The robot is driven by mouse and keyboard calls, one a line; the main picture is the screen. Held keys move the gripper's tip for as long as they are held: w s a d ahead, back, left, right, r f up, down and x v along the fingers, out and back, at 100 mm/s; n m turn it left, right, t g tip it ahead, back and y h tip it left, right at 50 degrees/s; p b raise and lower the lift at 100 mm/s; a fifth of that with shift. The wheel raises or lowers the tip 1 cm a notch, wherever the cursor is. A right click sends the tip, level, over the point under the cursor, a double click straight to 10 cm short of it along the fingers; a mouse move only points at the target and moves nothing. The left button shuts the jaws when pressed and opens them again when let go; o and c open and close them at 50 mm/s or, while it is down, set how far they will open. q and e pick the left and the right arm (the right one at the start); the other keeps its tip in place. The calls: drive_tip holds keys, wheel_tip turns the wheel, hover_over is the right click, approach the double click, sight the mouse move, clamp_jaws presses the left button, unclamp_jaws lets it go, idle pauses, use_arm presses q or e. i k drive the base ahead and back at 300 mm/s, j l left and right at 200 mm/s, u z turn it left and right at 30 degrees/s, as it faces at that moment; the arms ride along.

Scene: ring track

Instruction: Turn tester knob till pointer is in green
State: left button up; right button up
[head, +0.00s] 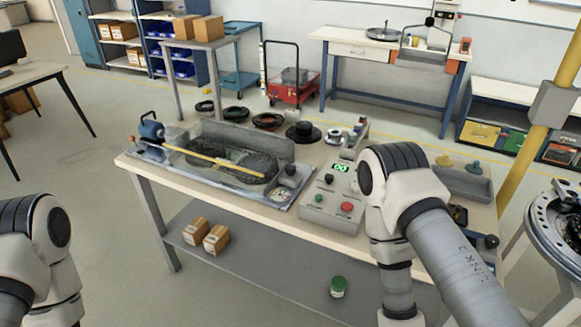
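A grey control box (325,212) stands on the table, with a lit green display (340,168), a small black knob (329,179), a green button (319,198) and a red button (347,207). It may be the tester, but I cannot tell for certain. A round dark part (290,170) sits at the right end of the track unit beside it. I cannot make out a pointer or a green zone at this size. My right arm stands in front of the table's right part and hides some of it. My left arm is at the lower left. Neither gripper shows.
The track unit (215,128) has a yellow rod (215,160) across it. Several black rings and spools lie along the table's back edge. Small boxes (196,231) and a green-lidded jar (338,287) are on the lower shelf. A yellow post (515,150) rises at the right.

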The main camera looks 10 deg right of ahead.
sight(289, 168)
drive_tip(key=i+j+z, duration=0.2)
drive_tip(key=i+j, duration=0.45)
drive_tip(key=i, duration=0.1)
